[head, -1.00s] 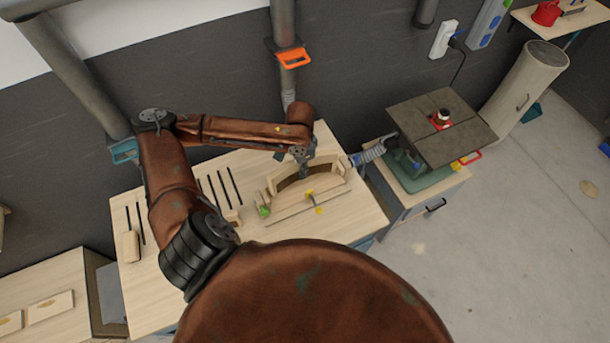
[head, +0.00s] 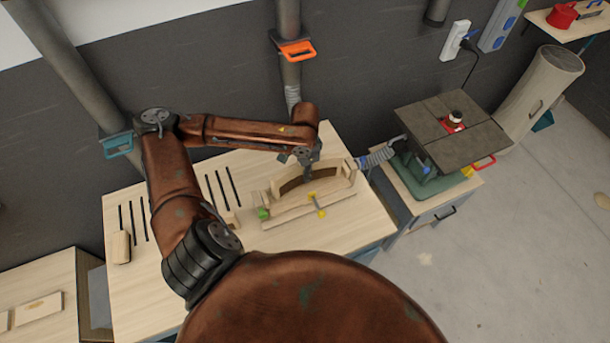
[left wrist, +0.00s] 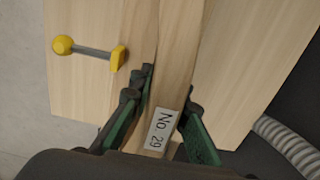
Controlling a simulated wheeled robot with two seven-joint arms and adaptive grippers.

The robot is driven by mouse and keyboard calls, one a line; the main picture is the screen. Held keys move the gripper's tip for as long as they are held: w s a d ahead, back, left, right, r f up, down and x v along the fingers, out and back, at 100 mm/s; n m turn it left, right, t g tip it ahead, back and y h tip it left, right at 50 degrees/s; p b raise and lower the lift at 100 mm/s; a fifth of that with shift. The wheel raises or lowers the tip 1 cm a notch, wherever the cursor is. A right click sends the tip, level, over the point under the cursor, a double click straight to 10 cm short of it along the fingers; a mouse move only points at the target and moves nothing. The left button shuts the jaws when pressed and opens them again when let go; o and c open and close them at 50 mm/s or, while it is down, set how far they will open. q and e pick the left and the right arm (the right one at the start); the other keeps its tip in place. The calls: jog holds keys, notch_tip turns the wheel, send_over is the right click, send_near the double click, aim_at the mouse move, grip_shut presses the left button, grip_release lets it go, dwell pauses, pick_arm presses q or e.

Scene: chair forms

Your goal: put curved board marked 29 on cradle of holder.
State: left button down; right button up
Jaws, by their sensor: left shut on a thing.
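The curved board marked 29 (left wrist: 176,52) is pale wood with a white "No. 29" label. In the left wrist view it stands between the green-padded fingers of my left gripper (left wrist: 165,115), which is shut on it. In the head view my left gripper (head: 308,172) is over the pale wooden holder (head: 290,215) on the bench. The holder has a yellow-ended clamp screw (head: 318,204), also at the left of the wrist view (left wrist: 90,52). Whether the board touches the cradle cannot be told. My right gripper is out of view.
The bench (head: 240,265) holds several dark strips (head: 222,188) and a small wood block (head: 121,247) at left. A grey-topped machine (head: 455,130) stands right of it, with a ribbed hose (head: 377,157) between. My arm hides part of the bench.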

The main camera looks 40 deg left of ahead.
pick_arm(q)
jog(key=shift+r, duration=0.1)
jog(key=shift+f, duration=0.6)
jog(key=c, duration=1.8)
grip_release()
notch_tip(320, 180, up, 13)
jog(key=shift+r, duration=0.1)
